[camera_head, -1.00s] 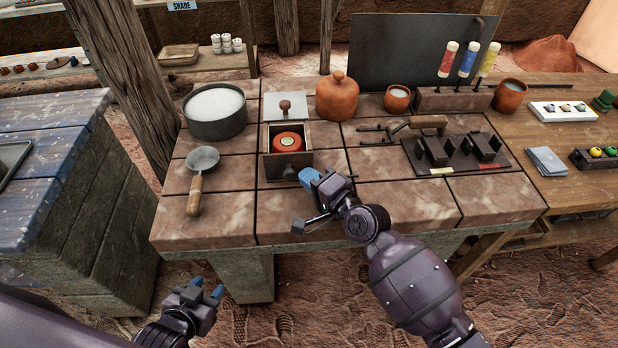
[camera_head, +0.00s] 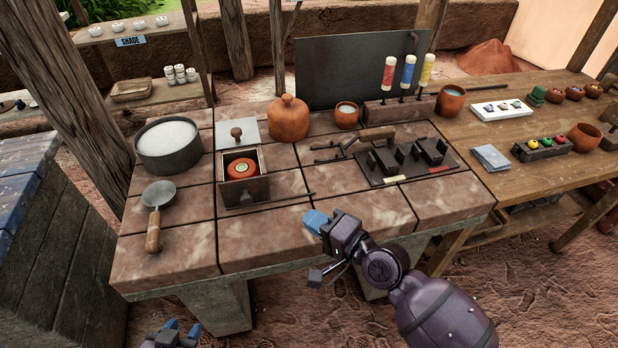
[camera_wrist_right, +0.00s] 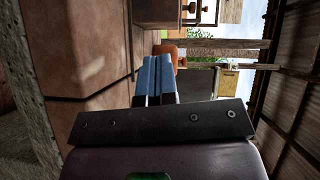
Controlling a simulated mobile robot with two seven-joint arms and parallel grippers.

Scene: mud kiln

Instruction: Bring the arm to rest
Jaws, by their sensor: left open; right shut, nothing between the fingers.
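My right gripper (camera_head: 316,220) is over the front part of the tiled table (camera_head: 262,240) in the head view. Its blue fingertips are together and hold nothing. In the right wrist view the two blue fingers (camera_wrist_right: 156,75) lie side by side, with the tiled surface along the left. My left gripper (camera_head: 183,330) is low at the bottom edge, in front of the table and clear of it. Its blue fingertips are apart with nothing between them. Most of my left arm is out of view.
On the table are a wooden box (camera_head: 241,178) with a red round thing inside, a ladle (camera_head: 156,205), a pan of white material (camera_head: 169,142), a lidded clay jar (camera_head: 288,120) and a dark metal mould (camera_head: 407,160). A wooden bench (camera_head: 530,165) adjoins on the right.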

